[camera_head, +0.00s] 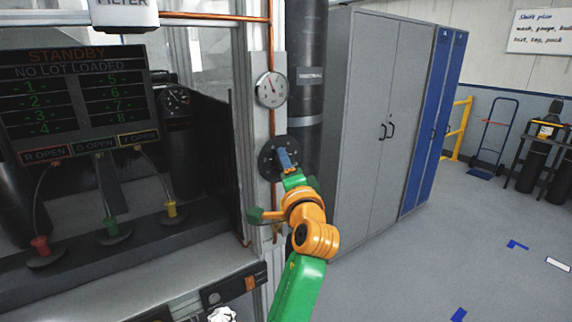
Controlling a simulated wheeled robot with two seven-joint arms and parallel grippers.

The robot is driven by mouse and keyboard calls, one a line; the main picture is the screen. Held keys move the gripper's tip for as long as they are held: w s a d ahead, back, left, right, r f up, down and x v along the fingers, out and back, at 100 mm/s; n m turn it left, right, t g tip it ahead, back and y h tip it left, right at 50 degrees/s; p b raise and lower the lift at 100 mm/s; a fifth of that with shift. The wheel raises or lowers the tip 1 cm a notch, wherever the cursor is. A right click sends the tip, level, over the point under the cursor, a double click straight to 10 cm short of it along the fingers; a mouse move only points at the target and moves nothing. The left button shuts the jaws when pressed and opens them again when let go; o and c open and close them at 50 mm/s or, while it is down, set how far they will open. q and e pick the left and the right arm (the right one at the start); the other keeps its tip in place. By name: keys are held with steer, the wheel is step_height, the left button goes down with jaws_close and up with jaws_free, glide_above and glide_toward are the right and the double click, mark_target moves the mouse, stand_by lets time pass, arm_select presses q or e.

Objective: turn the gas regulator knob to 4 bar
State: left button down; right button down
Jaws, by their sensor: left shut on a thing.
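The regulator knob is a blue bar (284,158) on a black round dial plate (268,160), fixed to the pale post. My left gripper (290,172) reaches up to it from below and is shut on the knob; its fingertips are small and partly merged with the knob in the picture. The marks on the dial plate are too small to read. A round white pressure gauge (271,89) sits above, its needle pointing roughly up; its numbers are not legible. My right gripper is not in view.
A copper pipe (242,150) runs down beside the post, and a dark column (305,90) stands just right of the dial. A grey cabinet (375,120) is further right. A bench with a standby display (75,95) is left. Open floor lies at right.

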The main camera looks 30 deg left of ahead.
arm_select(q)
steer(key=shift+r, duration=0.1)
steer(key=shift+c, duration=1.4)
jaws_free()
steer(key=b+v, duration=0.3)
steer(key=v, duration=0.4)
steer(key=shift+b, duration=0.35)
steer(key=shift+a, duration=0.1)
